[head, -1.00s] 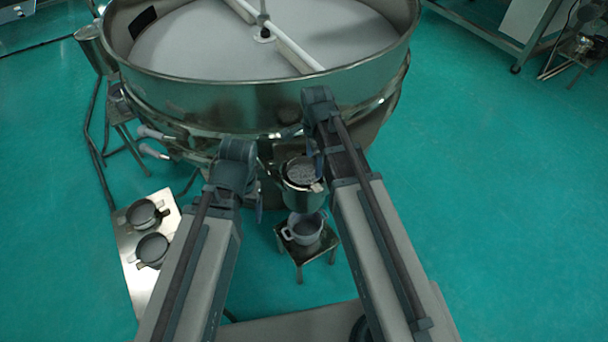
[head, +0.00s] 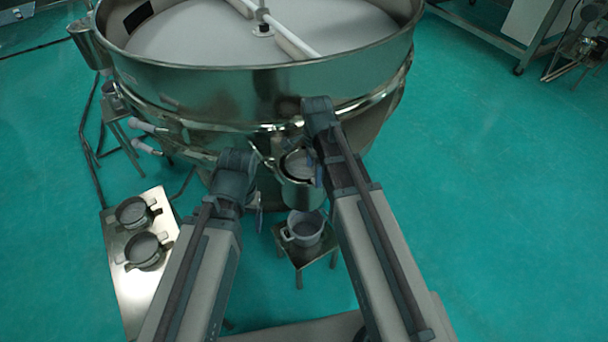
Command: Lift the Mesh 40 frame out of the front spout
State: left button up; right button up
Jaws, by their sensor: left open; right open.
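The front spout (head: 302,194) is a metal cup on the front of the big round sieve (head: 240,85). The Mesh 40 frame (head: 298,164) is a round grey screen at the spout's mouth, partly hidden by my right arm. I cannot tell whether it sits fully inside the spout. My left gripper (head: 256,200) is at the spout's left side, open, mostly hidden behind its wrist. My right gripper (head: 317,168) is at the spout's right edge, open, its fingers largely hidden. I cannot tell whether either touches the frame.
A small stool (head: 322,254) with a light-coloured pot (head: 304,228) stands below the spout. A metal table (head: 122,275) at the left holds two round mesh frames (head: 146,249). Another stool (head: 122,132) stands by the sieve's left side.

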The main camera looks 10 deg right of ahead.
aim_at(314, 179)
notch_tip(314, 179, down, 5)
jog(key=b, duration=0.5)
jog(key=shift+w+d+f, duration=0.15)
grip_shut()
dwell(0.4)
